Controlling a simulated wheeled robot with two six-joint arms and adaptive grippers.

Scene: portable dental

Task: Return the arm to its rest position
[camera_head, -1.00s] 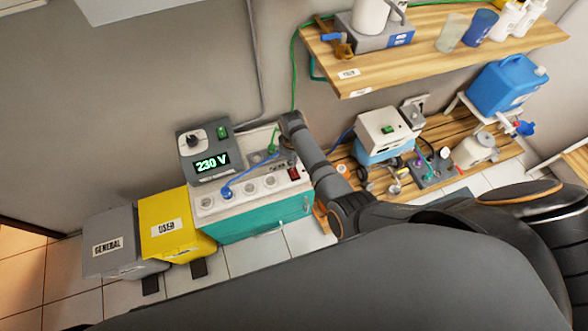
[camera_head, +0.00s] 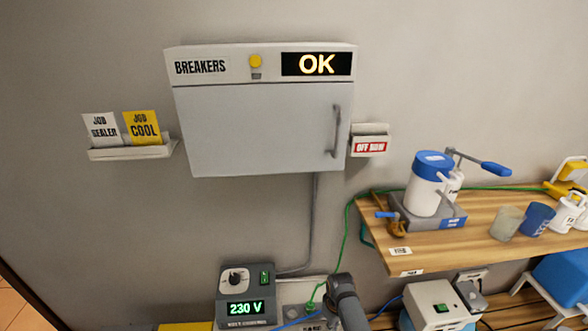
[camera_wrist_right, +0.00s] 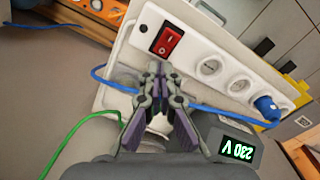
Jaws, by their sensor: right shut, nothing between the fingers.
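My right gripper (camera_wrist_right: 158,88) shows in the right wrist view with its fingers together and nothing between them. It is over the white power strip, near the red rocker switch (camera_wrist_right: 167,40); I cannot tell whether it touches anything. In the head view, part of my right arm (camera_head: 346,303) rises from the bottom edge beside the voltage unit (camera_head: 245,300), whose display reads 230 V. This unit is also at the lower right of the wrist view (camera_wrist_right: 233,147). My left gripper is not in view.
A closed breaker cabinet (camera_head: 262,130) hangs on the wall, its display reading OK. A wooden shelf (camera_head: 440,248) holds a blue-lidded canister (camera_head: 430,185) and cups. A blue cable (camera_wrist_right: 215,109) and a green cable (camera_wrist_right: 75,130) run near the gripper.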

